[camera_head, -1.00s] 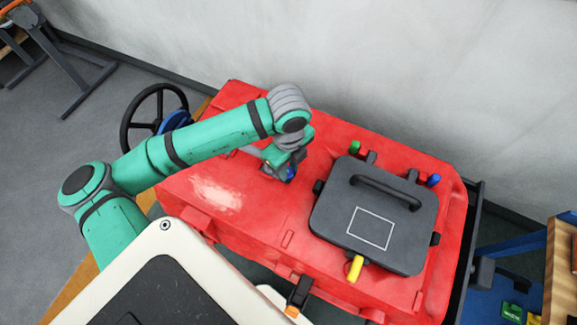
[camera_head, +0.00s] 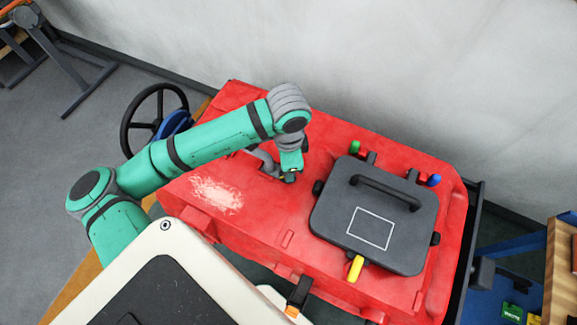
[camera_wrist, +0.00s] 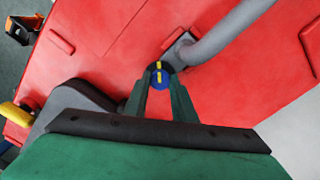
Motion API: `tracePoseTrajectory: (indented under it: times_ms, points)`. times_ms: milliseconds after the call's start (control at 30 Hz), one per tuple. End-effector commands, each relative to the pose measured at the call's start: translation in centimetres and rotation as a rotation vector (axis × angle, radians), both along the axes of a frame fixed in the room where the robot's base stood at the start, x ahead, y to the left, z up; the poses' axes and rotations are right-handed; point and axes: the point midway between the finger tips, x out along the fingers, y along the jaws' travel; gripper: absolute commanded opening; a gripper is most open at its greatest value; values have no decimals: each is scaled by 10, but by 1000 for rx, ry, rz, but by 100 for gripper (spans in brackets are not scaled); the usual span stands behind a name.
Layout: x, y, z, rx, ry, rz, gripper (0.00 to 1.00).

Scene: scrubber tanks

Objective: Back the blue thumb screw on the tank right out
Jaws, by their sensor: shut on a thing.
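The blue thumb screw (camera_wrist: 160,78) shows in the wrist view as a round blue head with a yellow mark, in a dark collar. The collar sits by the end of a grey bent pipe (camera_wrist: 230,32) on the red tank (camera_head: 240,215). My gripper (camera_wrist: 161,86) is shut on the screw, with one finger on each side of its head. In the head view my gripper (camera_head: 289,177) points down at the tank top and hides the screw.
A dark lid (camera_head: 335,225) with a raised handle (camera_head: 385,192) stands on the tank to the right. Green (camera_head: 354,147), blue (camera_head: 433,180) and yellow (camera_head: 355,268) handles stick out around it. A black handwheel (camera_head: 127,125) is at left. The wall is behind.

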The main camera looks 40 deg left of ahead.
Motion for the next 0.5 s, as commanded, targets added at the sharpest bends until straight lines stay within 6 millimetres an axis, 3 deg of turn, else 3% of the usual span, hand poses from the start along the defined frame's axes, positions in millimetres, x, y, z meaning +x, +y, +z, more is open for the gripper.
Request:
tracePoseTrajectory:
  times_ms: [500]
  points:
    - [-1, 0, -2, -1, 4, 489, 2]
